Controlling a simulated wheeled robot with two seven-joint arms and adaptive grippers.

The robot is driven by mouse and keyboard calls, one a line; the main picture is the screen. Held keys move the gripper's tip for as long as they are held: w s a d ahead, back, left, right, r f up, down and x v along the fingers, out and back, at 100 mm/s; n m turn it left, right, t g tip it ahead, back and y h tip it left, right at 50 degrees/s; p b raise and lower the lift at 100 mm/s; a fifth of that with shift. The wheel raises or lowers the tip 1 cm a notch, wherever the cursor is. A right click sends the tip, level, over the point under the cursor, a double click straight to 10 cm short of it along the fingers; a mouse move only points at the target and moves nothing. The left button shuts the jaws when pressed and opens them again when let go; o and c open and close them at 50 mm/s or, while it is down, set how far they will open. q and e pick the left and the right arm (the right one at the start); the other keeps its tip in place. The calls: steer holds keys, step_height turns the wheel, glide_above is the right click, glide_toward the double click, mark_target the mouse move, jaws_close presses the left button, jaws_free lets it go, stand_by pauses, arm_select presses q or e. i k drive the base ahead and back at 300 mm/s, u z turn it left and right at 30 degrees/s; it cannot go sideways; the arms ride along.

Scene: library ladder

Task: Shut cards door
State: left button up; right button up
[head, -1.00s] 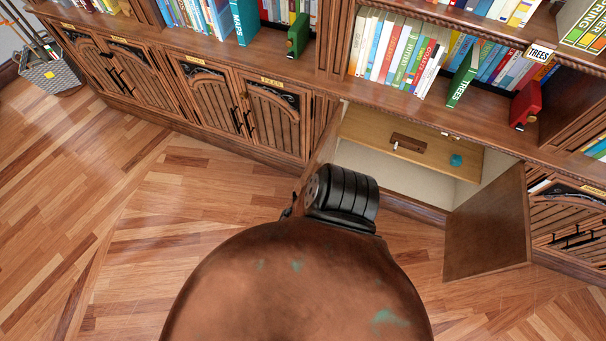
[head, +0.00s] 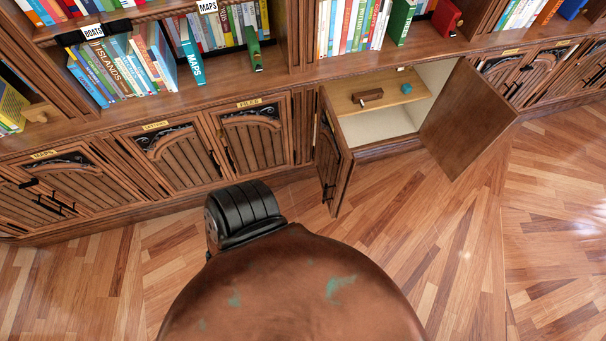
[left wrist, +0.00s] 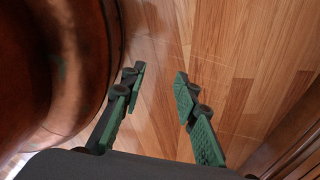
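A low cabinet stands open in the wooden bookcase in the head view. Its left door (head: 333,158) stands swung out, showing its carved, handled face at a steep angle. Its right door (head: 468,120) stands wide open with its plain inner side showing. No label is readable on either, so I cannot tell which is the cards door. My left gripper (left wrist: 159,73) is open and empty above the wood floor in the left wrist view, with no door between its fingers. Neither gripper shows in the head view, and the right one is not seen.
The open cabinet's shelf (head: 392,97) holds a brown wooden item (head: 368,97) and a small teal object (head: 405,88). Closed, labelled cupboards (head: 255,140) line the left; others (head: 512,82) stand at the right. The wood floor (head: 450,235) before the cabinet is clear.

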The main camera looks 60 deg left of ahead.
mark_target(335, 164)
steer(key=k, duration=0.15)
steer(key=u, duration=1.1)
